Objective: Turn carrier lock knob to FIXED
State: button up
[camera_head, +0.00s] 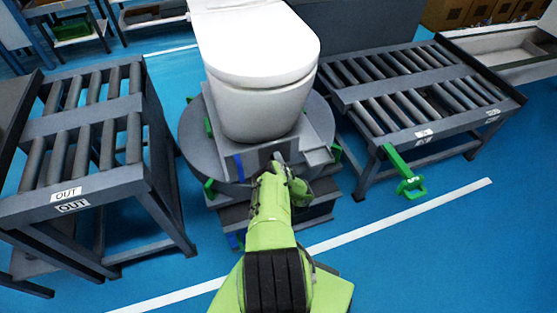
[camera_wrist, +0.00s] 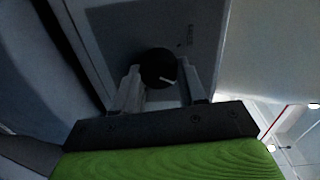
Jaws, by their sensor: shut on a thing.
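The carrier lock knob (camera_wrist: 158,68) shows in the wrist view as a round black knob with a pale pointer line. The line points roughly to the right and slightly down. My gripper (camera_wrist: 158,84) has one finger on each side of the knob and is shut on it. Small marks beside the knob are too dark to read. In the head view my gripper (camera_head: 278,168) is at the front of the grey carrier (camera_head: 252,162), and my arm hides the knob. A white toilet (camera_head: 258,65) stands upright on the carrier.
A roller conveyor marked OUT (camera_head: 118,185) stands at the left. Another roller conveyor (camera_head: 455,125) stands at the right, with a green bracket (camera_head: 408,180) at its front. Blue floor (camera_head: 420,260) is clear at the front right.

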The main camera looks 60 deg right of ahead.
jog(key=shift+m, duration=0.8)
jog(key=shift+f+p, duration=0.1)
jog(key=shift+p, duration=0.2)
jog(key=o, duration=1.1)
jog(key=shift+c, duration=0.2)
